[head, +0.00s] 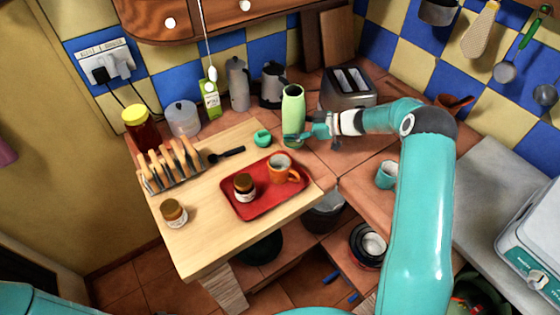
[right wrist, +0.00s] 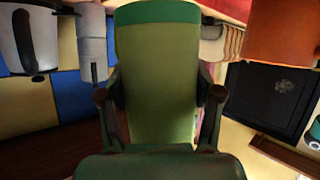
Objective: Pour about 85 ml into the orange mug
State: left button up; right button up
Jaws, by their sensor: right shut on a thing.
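The orange mug (head: 288,174) stands upright on a red tray (head: 250,211) in the head view; what is inside it is too small to tell. A tall light-green bottle (head: 293,106) stands upright behind the tray; I cannot tell whether its base touches the counter. My right gripper (head: 297,137) is shut on the bottle's lower part. In the right wrist view the green bottle (right wrist: 158,85) fills the middle, with a finger on each side. My left gripper is out of view.
A small jar (head: 244,187) stands on the tray beside the mug. A small green lid-like piece (head: 262,138) and a dark-handled utensil (head: 228,153) lie on the wooden board. A toast rack (head: 174,168) is at left, a toaster (head: 347,90) behind, a teal cup (head: 387,175) at right.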

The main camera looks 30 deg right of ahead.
jog(key=shift+s+a+r+m+y, duration=0.1)
jog(key=shift+a+r+m+y, duration=0.1)
jog(key=shift+r+m+y, duration=0.15)
dwell(0.8)
